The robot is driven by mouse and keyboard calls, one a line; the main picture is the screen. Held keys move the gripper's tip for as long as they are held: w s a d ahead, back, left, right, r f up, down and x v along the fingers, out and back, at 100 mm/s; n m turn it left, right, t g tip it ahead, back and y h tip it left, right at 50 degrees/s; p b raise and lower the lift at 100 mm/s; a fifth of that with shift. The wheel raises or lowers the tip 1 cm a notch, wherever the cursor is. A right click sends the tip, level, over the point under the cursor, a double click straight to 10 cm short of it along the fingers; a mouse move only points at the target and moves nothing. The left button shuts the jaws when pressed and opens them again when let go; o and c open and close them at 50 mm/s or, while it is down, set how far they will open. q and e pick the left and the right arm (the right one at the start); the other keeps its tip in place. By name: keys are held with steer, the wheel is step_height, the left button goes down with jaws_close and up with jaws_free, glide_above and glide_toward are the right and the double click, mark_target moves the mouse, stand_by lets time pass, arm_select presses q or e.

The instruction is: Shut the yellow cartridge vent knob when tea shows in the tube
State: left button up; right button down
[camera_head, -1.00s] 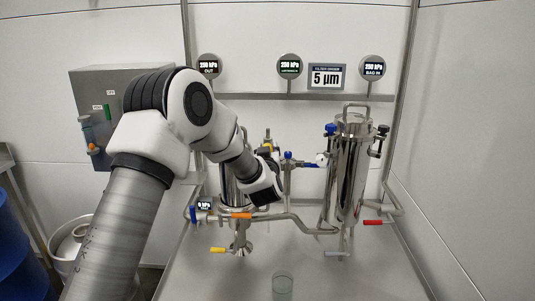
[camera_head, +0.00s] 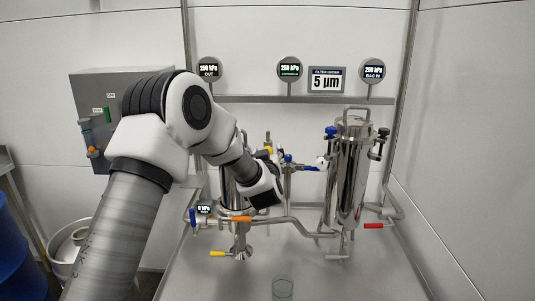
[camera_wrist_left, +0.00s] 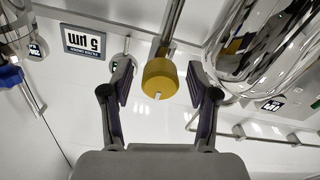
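The yellow knob (camera_wrist_left: 159,78) sits between the two fingers of my left gripper (camera_wrist_left: 158,92) in the left wrist view. The fingers are open, with a gap on each side of the knob. A thin white mark shows on the knob's face. A metal pipe (camera_wrist_left: 173,22) runs behind the knob. In the head view, a small part of the yellow knob (camera_head: 268,151) shows beside my left wrist, and my left gripper's fingers are mostly hidden behind the wrist. No tea colour can be made out in any tube. My right gripper is not in view.
A tall steel housing (camera_head: 349,170) stands at the right. A yellow lever (camera_head: 218,254), an orange lever (camera_head: 241,219) and a red lever (camera_head: 374,226) sit on the lower piping. A glass (camera_head: 283,288) stands on the front of the table. Round displays line the rail above.

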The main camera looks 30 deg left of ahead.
arm_select(q)
steer(key=v, duration=1.2)
steer(key=shift+a, duration=0.1)
